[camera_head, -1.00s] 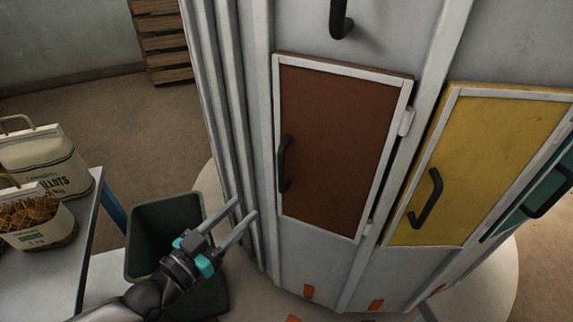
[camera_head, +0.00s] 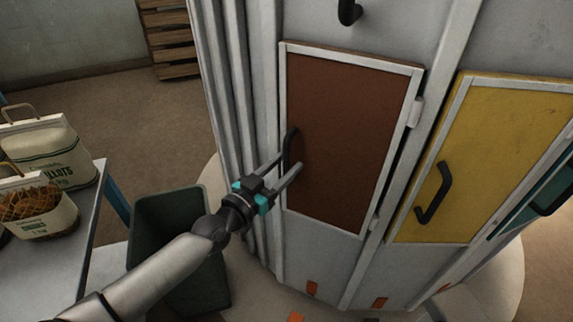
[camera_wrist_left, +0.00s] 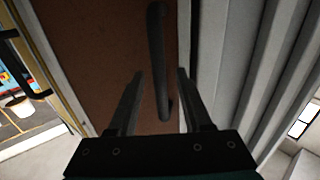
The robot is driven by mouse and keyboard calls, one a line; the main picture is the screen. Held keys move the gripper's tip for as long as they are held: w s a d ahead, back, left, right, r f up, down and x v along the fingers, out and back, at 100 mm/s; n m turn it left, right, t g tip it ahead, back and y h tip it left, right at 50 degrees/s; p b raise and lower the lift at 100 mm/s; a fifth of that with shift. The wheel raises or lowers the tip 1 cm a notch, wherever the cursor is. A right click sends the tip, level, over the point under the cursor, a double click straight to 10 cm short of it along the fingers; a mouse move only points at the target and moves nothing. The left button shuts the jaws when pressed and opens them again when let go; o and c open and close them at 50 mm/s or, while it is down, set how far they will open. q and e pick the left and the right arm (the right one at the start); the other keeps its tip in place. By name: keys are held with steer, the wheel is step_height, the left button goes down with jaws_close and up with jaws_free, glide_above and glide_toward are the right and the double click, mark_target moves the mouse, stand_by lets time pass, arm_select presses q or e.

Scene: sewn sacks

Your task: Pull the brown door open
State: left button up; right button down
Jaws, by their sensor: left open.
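The brown door (camera_head: 345,130) is shut in the grey cabinet, in a white frame, with hinges on its right edge. Its black bar handle (camera_head: 288,150) is upright near the door's left edge. My left gripper (camera_head: 289,164) is at the lower part of this handle, with its jaws open. In the left wrist view the brown door (camera_wrist_left: 95,45) fills the middle, and the handle (camera_wrist_left: 158,60) runs down between the two open fingers of my left gripper (camera_wrist_left: 160,75). I cannot tell whether a finger touches it. My right gripper is not in view.
A yellow door (camera_head: 495,150) with a black handle is to the right, and a teal door (camera_head: 545,195) beyond it. A dark green bin (camera_head: 165,225) stands below my left arm. A table (camera_head: 85,235) with sacks (camera_head: 45,150) is at the left.

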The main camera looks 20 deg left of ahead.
arm_select(q)
steer(key=shift+w+d, duration=0.2)
steer(key=shift+w, duration=0.25)
jaws_close()
stand_by(1.2)
